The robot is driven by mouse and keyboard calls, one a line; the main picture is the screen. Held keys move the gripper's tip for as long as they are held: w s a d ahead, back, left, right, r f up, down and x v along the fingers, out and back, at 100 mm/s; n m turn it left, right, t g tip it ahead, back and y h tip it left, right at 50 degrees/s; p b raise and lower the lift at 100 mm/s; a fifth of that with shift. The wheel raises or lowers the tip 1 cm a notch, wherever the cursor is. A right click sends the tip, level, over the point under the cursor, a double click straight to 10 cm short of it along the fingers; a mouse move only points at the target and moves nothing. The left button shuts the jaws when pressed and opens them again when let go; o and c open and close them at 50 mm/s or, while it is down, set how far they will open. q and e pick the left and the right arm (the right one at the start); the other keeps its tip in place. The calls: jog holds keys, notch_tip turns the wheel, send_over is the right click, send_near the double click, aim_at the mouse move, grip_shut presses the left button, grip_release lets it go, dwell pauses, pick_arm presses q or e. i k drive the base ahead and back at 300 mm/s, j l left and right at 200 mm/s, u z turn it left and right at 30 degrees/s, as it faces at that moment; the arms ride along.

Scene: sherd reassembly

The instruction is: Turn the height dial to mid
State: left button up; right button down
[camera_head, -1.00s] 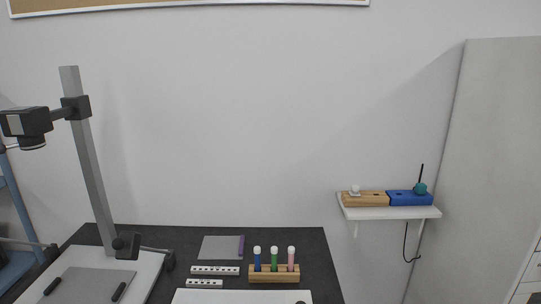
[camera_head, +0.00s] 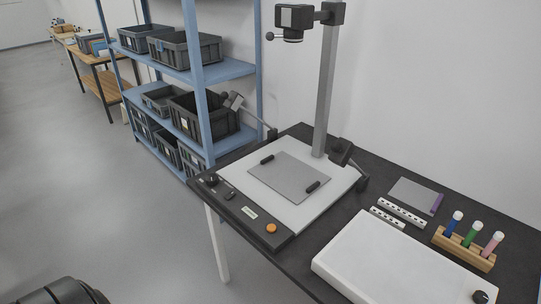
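The copy stand (camera_head: 297,215) is on the dark table, with a white base, a grey column (camera_head: 326,85) and a black camera head (camera_head: 296,18) on top. Its black front panel (camera_head: 240,208) carries a dark round knob (camera_head: 211,180) at the left end, a small display (camera_head: 249,212) and an orange button (camera_head: 271,228). Another dark knob (camera_head: 480,297) is on the white flat box at bottom right. No height marking is readable, so I cannot tell which knob is the height dial or its setting. Neither gripper shows.
A blue shelf rack (camera_head: 196,80) with dark bins stands behind left of the table. A wooden stand (camera_head: 463,249) with capped tubes and white scale bars (camera_head: 402,212) are at right. The floor (camera_head: 110,210) at left is open.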

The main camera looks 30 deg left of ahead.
aim_at(211, 179)
jog(key=u, duration=0.9)
